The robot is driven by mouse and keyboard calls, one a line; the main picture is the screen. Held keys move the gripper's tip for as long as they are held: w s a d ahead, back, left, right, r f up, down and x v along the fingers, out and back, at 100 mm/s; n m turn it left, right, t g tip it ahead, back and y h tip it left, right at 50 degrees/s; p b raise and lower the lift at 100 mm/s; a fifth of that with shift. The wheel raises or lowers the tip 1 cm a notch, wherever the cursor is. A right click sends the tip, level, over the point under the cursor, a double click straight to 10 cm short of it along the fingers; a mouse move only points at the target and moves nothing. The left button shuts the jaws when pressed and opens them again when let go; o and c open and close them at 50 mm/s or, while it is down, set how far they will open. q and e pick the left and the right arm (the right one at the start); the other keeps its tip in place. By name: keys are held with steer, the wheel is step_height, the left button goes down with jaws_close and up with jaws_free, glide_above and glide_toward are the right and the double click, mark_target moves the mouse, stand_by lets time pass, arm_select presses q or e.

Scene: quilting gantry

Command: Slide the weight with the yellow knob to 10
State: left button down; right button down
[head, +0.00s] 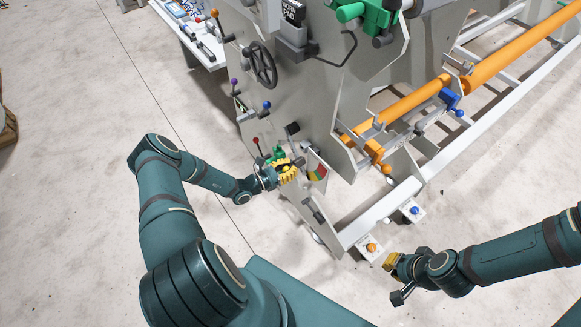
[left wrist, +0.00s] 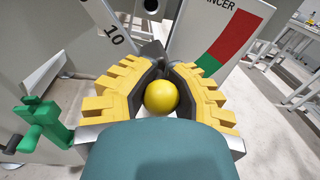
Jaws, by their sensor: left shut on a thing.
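The yellow knob (left wrist: 161,96) is a round ball between the padded yellow fingers of my left gripper (left wrist: 158,88), which is shut on it. In the head view my left gripper (head: 286,172) is at the lower side of the grey gantry end plate, and its fingers hide the knob. The weight's body is mostly hidden behind the fingers and knob. A scale bar marked 10 (left wrist: 113,35) rises to the upper left of the knob, apart from it. My right gripper (head: 394,279) is low at the right, empty, with its fingers apart.
A sign with green and red bands (left wrist: 228,42) stands close behind the left gripper. A green clamp-like part (left wrist: 42,126) is at its left. The red-knobbed lever (head: 256,142) is near it in the head view. Pedals with orange (head: 372,247) and blue (head: 414,210) knobs are on the floor.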

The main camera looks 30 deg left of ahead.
arm_select(q)
steer(key=a+r, duration=0.1)
steer(key=w+a+r+p, duration=0.1)
steer(key=r, duration=0.1)
steer(key=shift+a+r, duration=0.1)
steer(key=shift+a, duration=0.1)
steer(key=c, duration=0.7)
jaws_free()
steer(key=v, duration=1.2)
